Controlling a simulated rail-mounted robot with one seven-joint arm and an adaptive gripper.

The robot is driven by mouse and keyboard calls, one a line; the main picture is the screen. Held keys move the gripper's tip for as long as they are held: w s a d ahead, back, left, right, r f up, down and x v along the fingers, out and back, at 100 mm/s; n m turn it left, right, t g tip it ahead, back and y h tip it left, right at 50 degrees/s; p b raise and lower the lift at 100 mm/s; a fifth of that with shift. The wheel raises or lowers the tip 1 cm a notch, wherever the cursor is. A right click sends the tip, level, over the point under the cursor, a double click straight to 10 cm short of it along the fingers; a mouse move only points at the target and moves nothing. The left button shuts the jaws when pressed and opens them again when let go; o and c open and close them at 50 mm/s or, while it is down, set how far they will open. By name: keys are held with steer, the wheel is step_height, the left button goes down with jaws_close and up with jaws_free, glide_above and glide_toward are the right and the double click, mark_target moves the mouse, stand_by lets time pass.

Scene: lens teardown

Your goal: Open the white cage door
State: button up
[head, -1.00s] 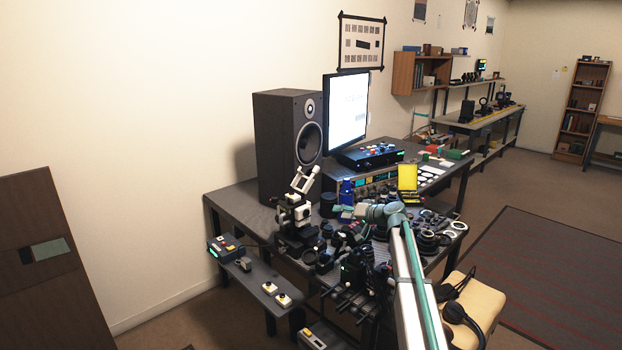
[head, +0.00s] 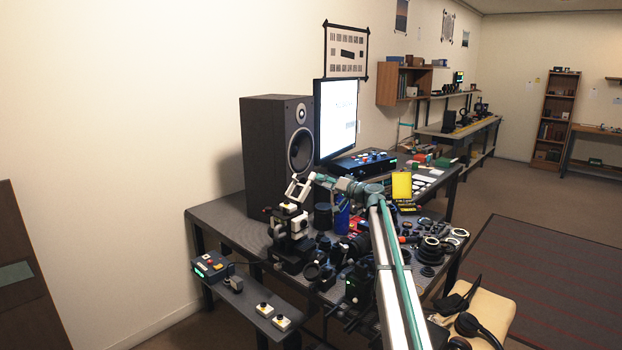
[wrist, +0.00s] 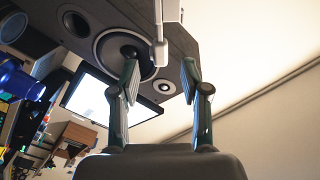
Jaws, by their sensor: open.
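A small white open frame (head: 298,188), which looks like the cage door, stands tilted above a black and white device (head: 290,222) on the near left part of the bench. My gripper (head: 314,181) is just to its right in the head view, small and partly merged with the arm. In the wrist view my gripper (wrist: 158,76) is open, its two green-grey fingers apart. A white bar (wrist: 159,35) with a rounded end comes down from the top edge between the fingers. No grip on it shows. The rest of the white part is outside the wrist view.
A tall dark speaker (head: 275,140) and a lit monitor (head: 336,118) stand behind my gripper. A low side shelf holds a control box (head: 211,266).

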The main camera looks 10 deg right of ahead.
mark_target(311, 177)
steer(key=p+x, duration=0.1)
steer(key=x, duration=0.6)
steer(key=shift+s, duration=0.1)
jaws_close()
